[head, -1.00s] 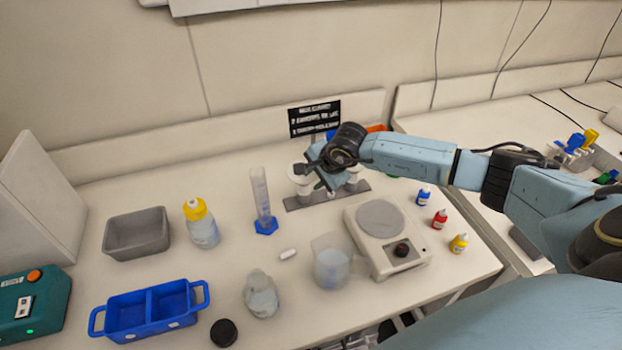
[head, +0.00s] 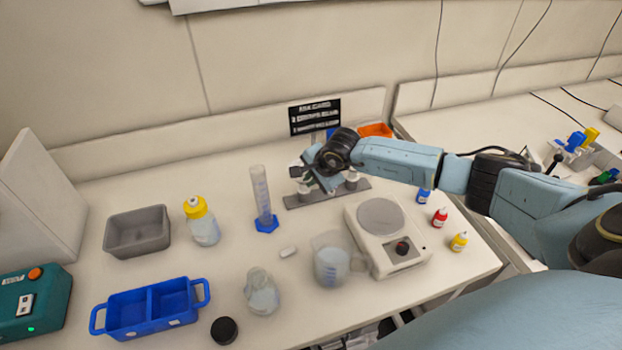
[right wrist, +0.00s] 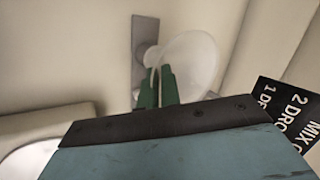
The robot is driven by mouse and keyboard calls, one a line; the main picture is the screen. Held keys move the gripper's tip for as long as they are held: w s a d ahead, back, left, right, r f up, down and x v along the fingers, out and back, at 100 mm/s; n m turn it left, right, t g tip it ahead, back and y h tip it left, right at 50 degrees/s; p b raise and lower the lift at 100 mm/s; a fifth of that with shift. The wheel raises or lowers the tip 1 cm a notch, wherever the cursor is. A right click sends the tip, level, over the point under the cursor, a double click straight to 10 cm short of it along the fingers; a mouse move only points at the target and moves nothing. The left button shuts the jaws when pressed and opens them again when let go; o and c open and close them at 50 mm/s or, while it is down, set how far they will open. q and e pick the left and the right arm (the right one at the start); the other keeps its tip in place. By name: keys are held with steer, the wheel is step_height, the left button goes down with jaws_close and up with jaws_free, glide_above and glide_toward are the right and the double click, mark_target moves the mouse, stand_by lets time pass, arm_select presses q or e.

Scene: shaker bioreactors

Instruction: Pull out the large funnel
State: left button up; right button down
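The large funnel (right wrist: 190,65) is a pale, translucent cone, seen close up in the right wrist view. My right gripper (right wrist: 158,76) has two green fingers close together at the cone's edge, with the funnel wall between them; it looks shut on that wall. In the head view my right gripper (head: 308,181) is over the left part of the grey funnel rack (head: 325,196), and the wrist largely hides the funnel. A smaller white funnel or holder (head: 351,182) stands at the rack's right. My left gripper is not in view.
A black sign (head: 315,117) stands behind the rack. Small dropper bottles (head: 440,217) stand at the right. An orange tray (head: 375,130) is behind.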

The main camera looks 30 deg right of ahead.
steer(key=shift+r, duration=0.1)
steer(key=shift+r, duration=0.45)
steer(key=shift+r+p, duration=0.2)
steer(key=shift+p, duration=0.1)
steer(key=shift+r, duration=0.35)
steer(key=shift+r, duration=0.15)
steer(key=shift+r+p, duration=0.35)
stand_by(0.4)
steer(key=shift+r+p, duration=0.7)
steer(key=shift+r, duration=0.85)
